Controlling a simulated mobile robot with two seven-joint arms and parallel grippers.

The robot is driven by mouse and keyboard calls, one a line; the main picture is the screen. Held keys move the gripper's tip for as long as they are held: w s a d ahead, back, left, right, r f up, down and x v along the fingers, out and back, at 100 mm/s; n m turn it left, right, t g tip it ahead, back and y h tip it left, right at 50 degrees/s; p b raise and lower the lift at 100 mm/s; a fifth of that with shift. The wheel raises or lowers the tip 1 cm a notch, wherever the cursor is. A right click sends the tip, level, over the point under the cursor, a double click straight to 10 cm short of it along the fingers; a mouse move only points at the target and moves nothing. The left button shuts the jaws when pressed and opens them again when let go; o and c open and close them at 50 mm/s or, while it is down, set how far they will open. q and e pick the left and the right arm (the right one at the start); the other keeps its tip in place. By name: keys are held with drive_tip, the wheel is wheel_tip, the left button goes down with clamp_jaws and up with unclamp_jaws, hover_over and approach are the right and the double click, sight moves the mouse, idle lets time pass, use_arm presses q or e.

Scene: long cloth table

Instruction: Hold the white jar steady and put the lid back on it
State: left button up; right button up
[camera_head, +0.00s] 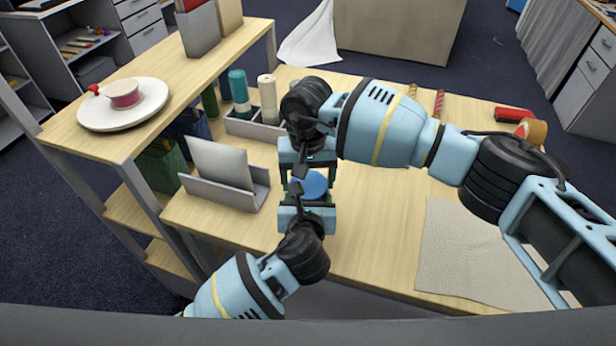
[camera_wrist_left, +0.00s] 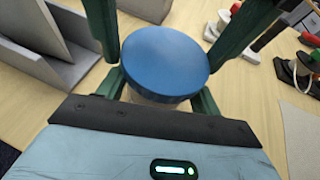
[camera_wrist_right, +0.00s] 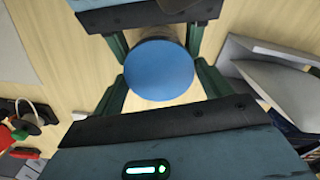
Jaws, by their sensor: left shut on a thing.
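The blue lid (camera_head: 310,185) sits between my two grippers in the head view. In the left wrist view the lid (camera_wrist_left: 165,60) covers the top of the white jar (camera_wrist_left: 150,97), of which only a pale strip shows below it. My left gripper (camera_head: 305,203) is shut on the jar, its fingers on either side below the lid. My right gripper (camera_head: 306,165) faces it from the far side, its fingertips on either side of the lid in the right wrist view (camera_wrist_right: 160,70). I cannot tell whether they press on it. The jar's lower part is hidden.
A grey holder with a white sheet (camera_head: 228,172) stands close on the left. A grey cloth (camera_head: 470,250) lies at the right. A shelf borders the left.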

drive_tip(key=c, duration=0.6)
drive_tip(key=shift+a+m, duration=0.1)
drive_tip(key=shift+m, duration=1.5)
drive_tip(key=o, duration=1.1)
drive_tip(key=shift+r, duration=2.3)
drive_tip(key=shift+c, duration=0.2)
